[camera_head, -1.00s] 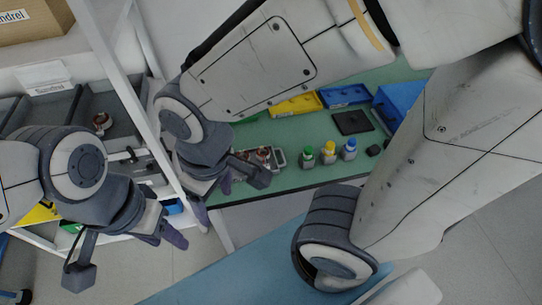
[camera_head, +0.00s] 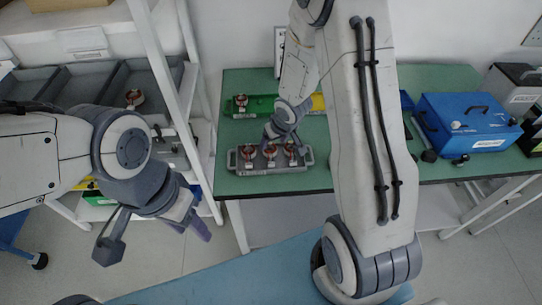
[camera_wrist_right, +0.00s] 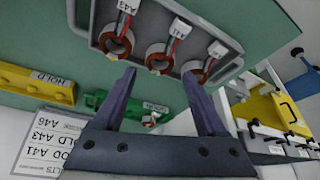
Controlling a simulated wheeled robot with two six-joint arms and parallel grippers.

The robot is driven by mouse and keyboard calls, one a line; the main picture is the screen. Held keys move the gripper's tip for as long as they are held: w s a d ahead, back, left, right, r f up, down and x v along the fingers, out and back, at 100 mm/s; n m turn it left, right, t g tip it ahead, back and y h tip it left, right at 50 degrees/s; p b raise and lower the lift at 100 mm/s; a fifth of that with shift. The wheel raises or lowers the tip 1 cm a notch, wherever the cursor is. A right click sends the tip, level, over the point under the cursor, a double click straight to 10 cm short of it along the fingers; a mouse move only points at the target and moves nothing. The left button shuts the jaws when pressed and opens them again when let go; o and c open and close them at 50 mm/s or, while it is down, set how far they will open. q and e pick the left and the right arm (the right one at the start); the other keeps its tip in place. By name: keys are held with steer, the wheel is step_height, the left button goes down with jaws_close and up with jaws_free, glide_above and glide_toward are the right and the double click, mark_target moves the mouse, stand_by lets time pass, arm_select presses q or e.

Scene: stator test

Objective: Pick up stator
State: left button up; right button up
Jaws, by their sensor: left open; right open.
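Three stators, copper-coloured rings with white tags, stand in a row in a grey tray (camera_head: 234,160) on the green table: a left one (camera_head: 249,153), a middle one (camera_head: 269,152) and a right one (camera_head: 290,152). In the right wrist view the same row shows a ring (camera_wrist_right: 115,40), a second (camera_wrist_right: 158,58) and a third (camera_wrist_right: 195,71). My right gripper (camera_head: 287,138) is over this tray; its fingers (camera_wrist_right: 162,105) are open with no stator between them. My left gripper (camera_head: 190,218) is open and empty, low in front of the shelf.
A green bin (camera_head: 260,107) with another stator stands behind the tray, beside a yellow bin (camera_head: 318,103) partly hidden by my right arm. Another stator (camera_head: 135,98) lies in a grey shelf bin. A blue case (camera_head: 468,125) stands at the table's right. A white shelf post borders the table's left.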

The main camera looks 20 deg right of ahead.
mark_target(270, 150)
steer(key=b+x, duration=0.2)
steer(key=x, duration=0.4)
steer(key=shift+f, duration=0.15)
steer(key=shift+c, duration=0.2)
